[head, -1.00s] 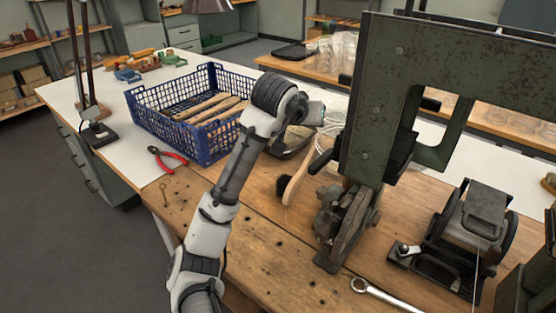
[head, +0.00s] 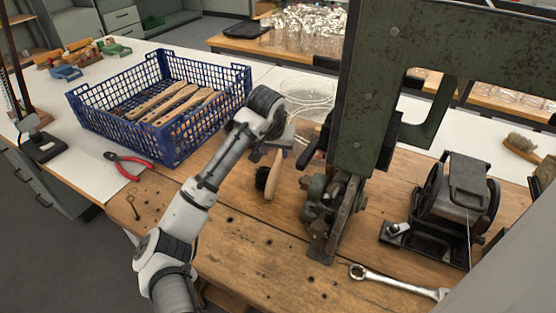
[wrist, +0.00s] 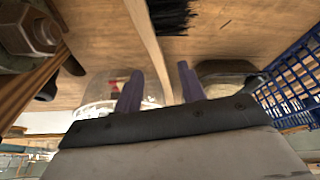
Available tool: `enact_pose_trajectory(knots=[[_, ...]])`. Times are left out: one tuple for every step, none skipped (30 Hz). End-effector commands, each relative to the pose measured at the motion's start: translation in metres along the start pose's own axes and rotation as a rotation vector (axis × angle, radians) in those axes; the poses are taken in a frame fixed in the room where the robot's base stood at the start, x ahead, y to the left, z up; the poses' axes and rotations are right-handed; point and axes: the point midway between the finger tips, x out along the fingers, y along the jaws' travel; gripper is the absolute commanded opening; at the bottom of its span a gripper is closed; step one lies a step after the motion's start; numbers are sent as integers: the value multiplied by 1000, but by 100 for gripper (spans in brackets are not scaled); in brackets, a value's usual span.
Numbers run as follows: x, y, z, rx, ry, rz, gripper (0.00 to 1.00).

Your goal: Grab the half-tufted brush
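The half-tufted brush (head: 272,178), a pale wooden handle with a black bristle tuft on its left side, is beside the green tufting machine (head: 366,110). My gripper (head: 279,148) is at the upper end of its handle. In the wrist view the brush handle (wrist: 147,40) runs down between the two purple fingers of my gripper (wrist: 159,88). The fingers are apart, with gaps beside the handle. I cannot tell whether the handle is fully within their depth. The black bristles (wrist: 170,14) show at the top of the wrist view.
A blue crate (head: 190,140) of wooden brush handles stands left of my arm. Red-handled pliers (head: 128,165) lie near the left edge. A wrench (head: 395,281) and a wire spool (head: 455,205) are on the right. The front middle of the wooden bench is clear.

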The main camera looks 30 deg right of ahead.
Motion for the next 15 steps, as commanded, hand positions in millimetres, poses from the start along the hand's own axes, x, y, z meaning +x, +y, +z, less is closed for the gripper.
enact_pose_trajectory(knots=[[3,0,0,0,0,-1,40],[4,0,0,0,0,-1,40],[6,0,0,0,-1,-1,40],[8,0,-1,0,-1,-1,40],[11,0,-2,0,-1,-1,40],[15,1,-4,0,-2,-2,40],[20,2,-5,0,-2,-2,40],[24,3,-6,-1,-3,-2,40],[30,4,-8,0,-2,-2,40],[35,4,-9,-1,-2,-2,40],[40,4,-8,-1,-2,-1,40],[46,4,-8,-1,-2,-1,40],[49,4,-8,-1,-1,-1,40],[52,4,-8,-1,-1,-1,40],[54,4,-7,-1,-2,-1,40]])
